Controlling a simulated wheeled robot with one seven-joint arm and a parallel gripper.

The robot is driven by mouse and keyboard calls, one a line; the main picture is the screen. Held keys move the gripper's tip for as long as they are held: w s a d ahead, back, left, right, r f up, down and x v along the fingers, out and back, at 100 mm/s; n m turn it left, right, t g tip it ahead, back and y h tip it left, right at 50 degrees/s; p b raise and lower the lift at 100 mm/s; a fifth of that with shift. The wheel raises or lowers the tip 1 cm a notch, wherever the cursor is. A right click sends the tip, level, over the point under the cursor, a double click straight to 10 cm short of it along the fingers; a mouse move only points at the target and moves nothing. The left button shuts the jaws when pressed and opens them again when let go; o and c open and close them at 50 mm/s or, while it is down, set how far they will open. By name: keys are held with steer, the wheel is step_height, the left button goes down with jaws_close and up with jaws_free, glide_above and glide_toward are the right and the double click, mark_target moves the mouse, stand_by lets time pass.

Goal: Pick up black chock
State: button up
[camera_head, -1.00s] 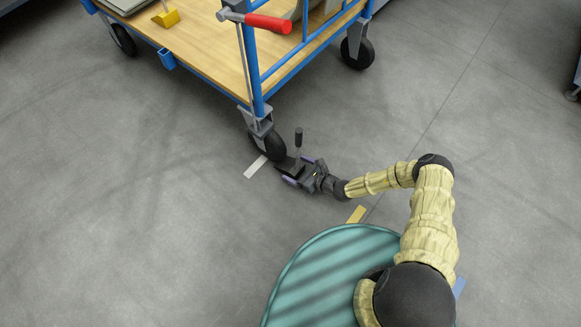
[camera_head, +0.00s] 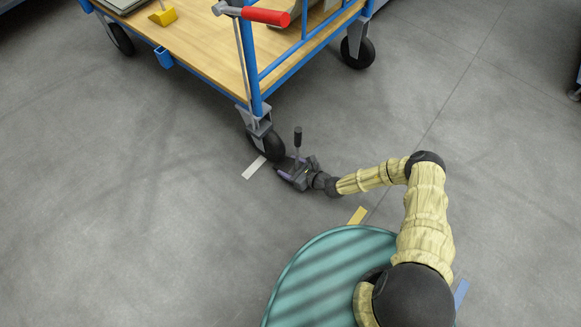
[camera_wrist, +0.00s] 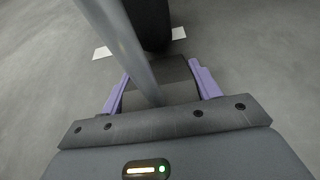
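My gripper (camera_head: 291,169) is low at the floor, at the chock's near side. In the wrist view my gripper (camera_wrist: 163,88) has a finger along each side of the chock, and both appear to touch it. The chock's underside is hidden.
The blue-framed cart (camera_head: 205,65) with a wooden deck stands just beyond the chock, its red handle (camera_head: 266,17) above. A white floor strip (camera_head: 254,168) lies by the wheel and a yellow one (camera_head: 357,215) nearer me. The floor to left and right is clear.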

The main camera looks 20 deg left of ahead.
steer(key=c, duration=0.7)
steer(key=shift+r, duration=0.2)
steer(key=shift+r+p, duration=0.45)
steer(key=shift+p, duration=0.3)
steer(key=shift+w+r+p, duration=0.1)
steer(key=shift+r+p, duration=0.15)
steer(key=shift+p, duration=0.15)
steer(key=w+d, duration=0.1)
steer(key=w, duration=0.1)
steer(key=w+d, duration=0.1)
steer(key=w, duration=0.1)
steer(key=w+d, duration=0.1)
steer(key=w, duration=0.2)
steer(key=shift+f, duration=0.25)
step_height(320, 180, up, 14)
steer(key=p, duration=1)
steer(key=shift+w, duration=0.15)
steer(key=shift+f, duration=0.1)
